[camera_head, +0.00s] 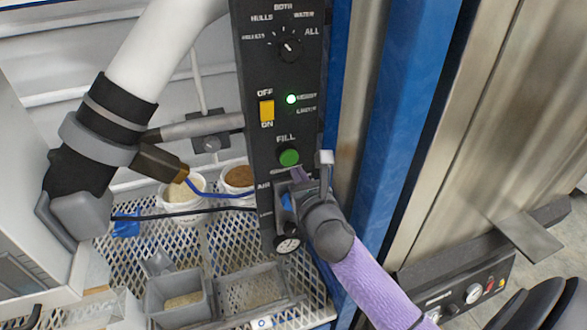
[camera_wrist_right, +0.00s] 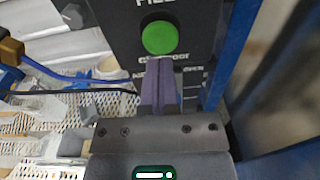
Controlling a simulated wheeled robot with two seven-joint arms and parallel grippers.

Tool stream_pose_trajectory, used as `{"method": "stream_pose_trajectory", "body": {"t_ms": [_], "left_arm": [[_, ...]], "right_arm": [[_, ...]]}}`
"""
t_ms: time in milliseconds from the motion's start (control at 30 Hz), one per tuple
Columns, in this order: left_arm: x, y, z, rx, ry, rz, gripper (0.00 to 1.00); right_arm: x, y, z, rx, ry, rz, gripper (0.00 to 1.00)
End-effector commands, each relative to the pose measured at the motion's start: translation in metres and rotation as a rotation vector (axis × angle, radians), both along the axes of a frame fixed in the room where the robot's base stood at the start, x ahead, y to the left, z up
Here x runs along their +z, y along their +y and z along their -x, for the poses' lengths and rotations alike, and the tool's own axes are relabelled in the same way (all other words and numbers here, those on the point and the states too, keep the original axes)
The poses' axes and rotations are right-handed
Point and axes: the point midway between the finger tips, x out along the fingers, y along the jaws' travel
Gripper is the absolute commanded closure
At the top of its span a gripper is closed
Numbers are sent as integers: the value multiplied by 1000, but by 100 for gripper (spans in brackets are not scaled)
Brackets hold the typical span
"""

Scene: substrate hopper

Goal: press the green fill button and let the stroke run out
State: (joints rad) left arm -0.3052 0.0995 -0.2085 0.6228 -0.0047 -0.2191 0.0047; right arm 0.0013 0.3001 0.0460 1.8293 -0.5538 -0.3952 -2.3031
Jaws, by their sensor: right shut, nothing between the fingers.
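The green fill button (camera_head: 289,157) sits under the word FILL on a black upright control panel (camera_head: 262,190). In the right wrist view the round green button (camera_wrist_right: 159,38) shows whole, just beyond my fingertips. My right gripper (camera_head: 299,174) reaches up to the panel from the lower right. Its purple fingers (camera_wrist_right: 160,66) are shut together with nothing between them, and their tips lie just below the button's lower edge in the picture. I cannot tell whether they touch the panel. My left gripper is not in view.
A round lamp (camera_head: 291,99) glows beside a yellow switch (camera_head: 266,110), with a selector knob (camera_head: 290,48) above. A blue post (camera_head: 390,130) stands close on the right. Left are tubs (camera_head: 182,190) and grey bins (camera_head: 180,298) on mesh.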

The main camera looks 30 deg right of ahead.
Motion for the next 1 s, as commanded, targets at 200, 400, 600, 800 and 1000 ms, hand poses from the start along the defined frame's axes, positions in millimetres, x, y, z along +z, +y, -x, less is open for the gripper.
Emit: {"method": "stream_pose_trajectory", "body": {"t_ms": [200, 400, 600, 800, 1000], "left_arm": [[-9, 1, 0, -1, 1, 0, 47], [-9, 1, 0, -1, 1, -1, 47], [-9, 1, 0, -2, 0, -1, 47], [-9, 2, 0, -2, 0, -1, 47], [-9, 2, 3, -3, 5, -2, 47]], "right_arm": [[-3, -7, -27, -1, 1, 0, 100], [-2, -9, -32, 0, 1, 0, 100], [-2, -9, -32, 0, 1, 0, 100], [-2, -14, -51, 0, 0, 2, 100], [0, -14, -52, 0, -4, 0, 100]]}}
